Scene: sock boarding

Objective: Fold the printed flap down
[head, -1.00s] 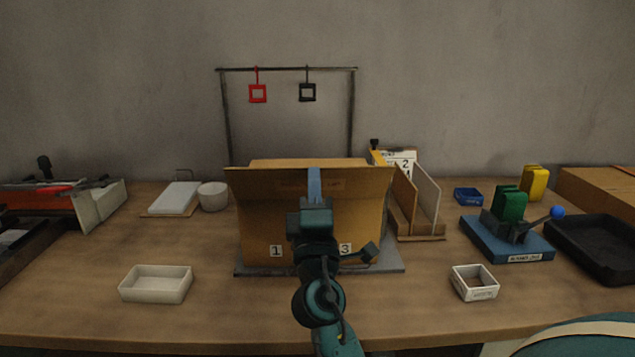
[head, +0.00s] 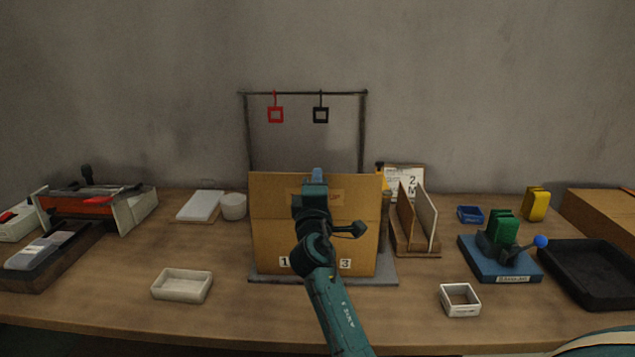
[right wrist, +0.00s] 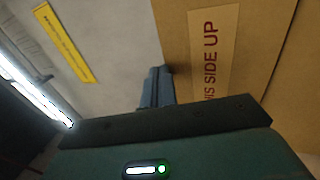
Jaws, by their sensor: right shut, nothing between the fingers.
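The cardboard box (head: 266,235) stands on a grey base plate at the table's middle, with labels 1 and 3 low on its front. The printed flap (head: 357,188) stands about upright along its near top edge. My right arm hides part of its print. The right wrist view shows the flap's "THIS SIDE UP" label (right wrist: 215,50) on brown card. My right gripper (head: 317,174) is shut and empty, its fingertips at the flap's top edge. In the wrist view the shut fingers (right wrist: 157,88) lie beside the card; contact cannot be told. My left gripper is out of view.
A dark frame (head: 305,93) with red and black square hangers stands behind the box. An upright-board rack (head: 416,235) stands close right. White trays sit front left (head: 182,286) and front right (head: 460,301). A blue lever fixture (head: 500,262) is farther right.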

